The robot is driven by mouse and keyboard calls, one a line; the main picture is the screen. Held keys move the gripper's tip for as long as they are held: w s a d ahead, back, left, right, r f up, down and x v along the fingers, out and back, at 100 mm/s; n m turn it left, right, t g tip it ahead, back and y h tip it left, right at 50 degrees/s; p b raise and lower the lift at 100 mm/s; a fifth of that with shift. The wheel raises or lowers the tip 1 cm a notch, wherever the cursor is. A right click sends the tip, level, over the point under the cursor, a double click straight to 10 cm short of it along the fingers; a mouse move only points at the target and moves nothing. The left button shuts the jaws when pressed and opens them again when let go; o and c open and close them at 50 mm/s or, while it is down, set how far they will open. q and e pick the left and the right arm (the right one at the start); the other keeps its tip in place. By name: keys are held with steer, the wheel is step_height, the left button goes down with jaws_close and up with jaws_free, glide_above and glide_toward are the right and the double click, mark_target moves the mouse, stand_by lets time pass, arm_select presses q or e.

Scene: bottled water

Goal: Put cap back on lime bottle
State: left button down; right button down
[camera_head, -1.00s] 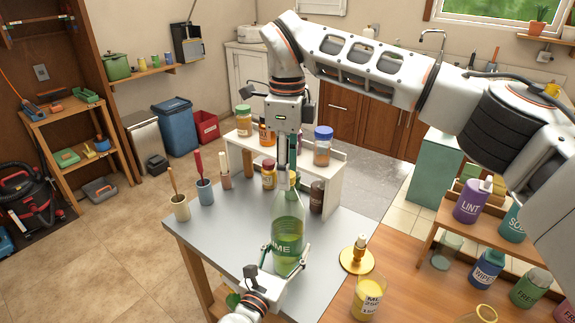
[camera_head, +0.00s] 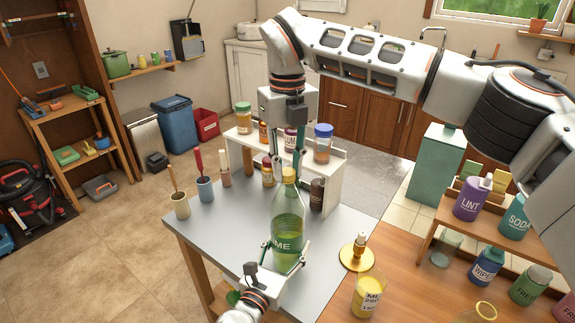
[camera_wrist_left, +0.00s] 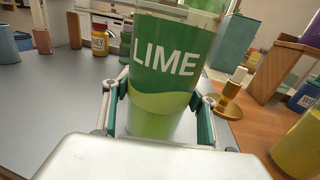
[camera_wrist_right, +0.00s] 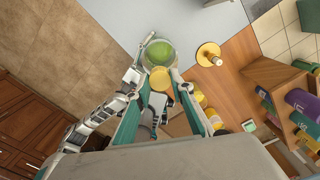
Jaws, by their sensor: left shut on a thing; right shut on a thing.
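The green lime bottle (camera_head: 288,218) stands upright on the grey table, its label facing my left wrist view (camera_wrist_left: 165,60). My left gripper (camera_head: 288,250) is shut around its lower body, one finger on each side. My right gripper (camera_head: 286,166) points down from above at the bottle's neck. It is shut on the gold cap (camera_wrist_right: 160,78), which shows between its fingertips in the right wrist view. In the head view the cap (camera_head: 289,171) lines up with the bottle's top. I cannot tell whether it is seated or just above. The bottle (camera_wrist_right: 160,50) lies beyond the cap in the right wrist view.
A white shelf (camera_head: 333,185) with jars stands behind the bottle. Cups with tools (camera_head: 205,190) are at the left. A gold candle holder (camera_head: 356,256) and a yellow jar (camera_head: 368,296) stand to the right. The grey table (camera_head: 230,240) is clear left of the bottle.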

steer(key=m, duration=0.3)
steer(key=shift+m, duration=0.3)
steer(key=m, duration=0.4)
steer(key=c, duration=1.8)
jaws_free()
steer(key=shift+o, duration=0.2)
steer(key=shift+r, duration=2.25)
